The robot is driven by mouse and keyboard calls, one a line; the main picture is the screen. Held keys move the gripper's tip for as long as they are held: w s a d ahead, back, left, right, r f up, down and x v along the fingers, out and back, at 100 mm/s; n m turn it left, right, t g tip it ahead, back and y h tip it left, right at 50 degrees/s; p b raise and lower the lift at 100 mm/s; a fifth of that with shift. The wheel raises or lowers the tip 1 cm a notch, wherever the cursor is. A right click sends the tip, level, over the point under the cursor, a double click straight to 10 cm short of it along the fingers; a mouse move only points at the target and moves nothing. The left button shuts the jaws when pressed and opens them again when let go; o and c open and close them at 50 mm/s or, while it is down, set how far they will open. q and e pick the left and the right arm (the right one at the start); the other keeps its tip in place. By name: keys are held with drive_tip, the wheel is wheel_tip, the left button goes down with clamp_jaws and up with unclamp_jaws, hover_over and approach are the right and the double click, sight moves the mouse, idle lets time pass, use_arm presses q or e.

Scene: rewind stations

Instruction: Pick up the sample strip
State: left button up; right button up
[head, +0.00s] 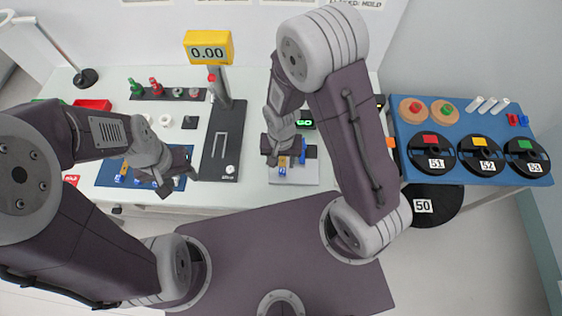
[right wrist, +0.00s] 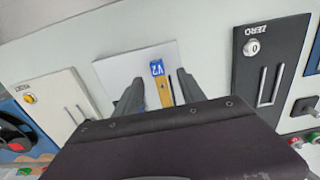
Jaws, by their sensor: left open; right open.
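The sample strip is a narrow tan strip with a blue end label marked V2 (right wrist: 158,68). It lies on a pale plate (right wrist: 122,70), between my right gripper's two fingers in the right wrist view. In the head view the strip's blue end (head: 283,171) shows just below my right gripper (head: 284,157). The right gripper (right wrist: 160,92) is open, with a gap on each side of the strip. I cannot tell its exact height above it. My left gripper (head: 180,181) is open over the blue mat (head: 107,178) at the left.
A black scale-like station (head: 223,140) with a yellow 0.00 display (head: 208,48) stands between my grippers. A blue table (head: 400,171) with numbered black reels is at the right. Red and green items stand on a dark rack (head: 170,94) behind.

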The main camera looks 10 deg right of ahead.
sight(282, 170)
drive_tip(key=f, duration=0.4)
drive_tip(key=shift+s+d+f, duration=0.15)
drive_tip(key=shift+s+d, duration=0.15)
drive_tip(key=shift+w+a+f, duration=0.15)
drive_tip(key=shift+w+f, duration=0.05)
drive_tip(key=shift+s, duration=0.1)
clamp_jaws()
drive_tip(key=shift+r, duration=0.1)
drive_tip(key=r, duration=0.4)
drive_tip(key=shift+d+r, duration=0.2)
drive_tip(key=shift+d, duration=0.1)
drive_tip(key=s+d+r, duration=0.4)
drive_tip(key=d+r, duration=0.2)
drive_tip(key=d, duration=0.4)
drive_tip(key=shift+s+d+r, duration=0.15)
drive_tip(key=shift+d+r, duration=0.05)
drive_tip(key=shift+r, duration=0.05)
